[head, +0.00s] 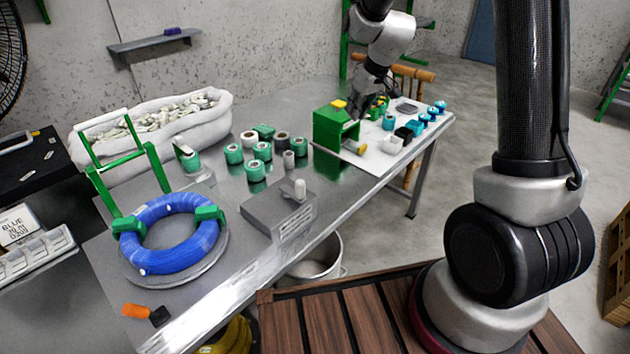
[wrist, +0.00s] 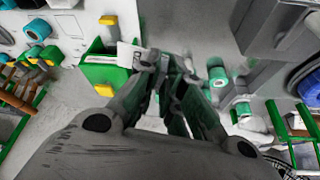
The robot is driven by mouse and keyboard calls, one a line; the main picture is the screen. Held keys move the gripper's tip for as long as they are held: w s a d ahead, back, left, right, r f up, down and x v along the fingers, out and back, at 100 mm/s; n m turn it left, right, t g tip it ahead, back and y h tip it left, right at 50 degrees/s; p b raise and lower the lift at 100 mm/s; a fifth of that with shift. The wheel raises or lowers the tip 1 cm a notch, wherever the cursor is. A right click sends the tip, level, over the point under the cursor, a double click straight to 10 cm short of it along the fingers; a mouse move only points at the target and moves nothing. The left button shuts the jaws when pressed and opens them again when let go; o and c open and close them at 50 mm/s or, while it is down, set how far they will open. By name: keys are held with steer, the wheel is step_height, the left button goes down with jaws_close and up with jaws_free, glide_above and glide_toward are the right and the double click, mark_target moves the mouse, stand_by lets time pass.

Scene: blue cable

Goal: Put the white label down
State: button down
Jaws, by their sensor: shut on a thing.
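My gripper (head: 361,103) is over the far part of the table, just behind the green box with yellow knobs (head: 328,130). In the wrist view its fingertips (wrist: 167,62) are close together. A small white label (wrist: 128,54) sticks out at the left fingertip, in front of the green box, which also shows there (wrist: 96,70). My gripper is shut on the label, but the grip itself is mostly hidden by the fingers. I cannot make out the label in the head view.
A white board (head: 385,160) on the metal table carries blue and black spools, a white block and the box. Several green tape rolls (head: 255,170) stand left of it. A grey device (head: 280,210) and a blue cable coil (head: 170,245) are nearer. Bare metal lies between them.

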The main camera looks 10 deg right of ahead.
steer(key=a+f+n, duration=0.1)
steer(key=a+f, duration=0.1)
steer(key=f, duration=0.4)
steer(key=s+a+f+n, duration=0.1)
steer(key=a+f, duration=0.1)
steer(key=f, duration=0.4)
steer(key=s+a+f+n, duration=0.1)
steer(key=a+f, duration=0.1)
steer(key=f, duration=0.5)
steer(key=shift+s+a+y, duration=0.15)
steer(key=shift+a+y, duration=0.25)
steer(key=shift+f, duration=2)
steer(key=shift+f, duration=0.15)
steer(key=c, duration=1.5)
jaws_free()
steer(key=shift+c, duration=0.2)
